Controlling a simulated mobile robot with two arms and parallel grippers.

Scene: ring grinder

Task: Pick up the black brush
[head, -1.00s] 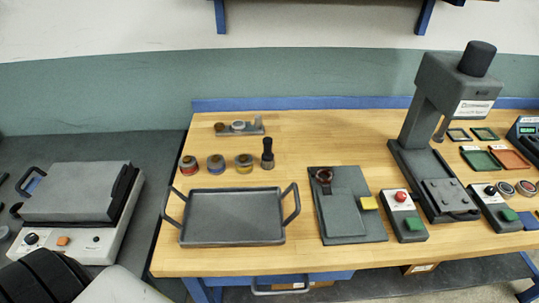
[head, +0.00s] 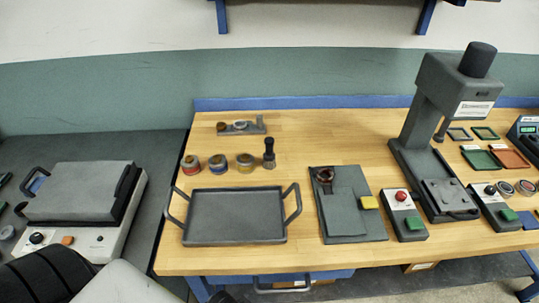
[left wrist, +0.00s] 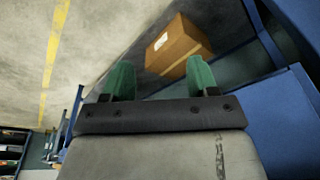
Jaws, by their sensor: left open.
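The black brush (head: 269,153) looks to be the small dark upright piece on the wooden bench, behind the grey tray and to the right of several small round jars. My left gripper shows in the left wrist view (left wrist: 160,78), its two green fingers apart with nothing between them. It faces the floor and a cardboard box, away from the brush. In the head view only part of my left arm shows at the bottom left. The brush is not in the left wrist view. My right gripper is in neither view.
The grey tray (head: 235,215) with raised side handles lies in front of the brush. A small grey rack (head: 241,127) is behind it. A dark press (head: 430,150) stands to the right. A cardboard box (left wrist: 178,45) is on the floor. Bare wood lies right of the brush.

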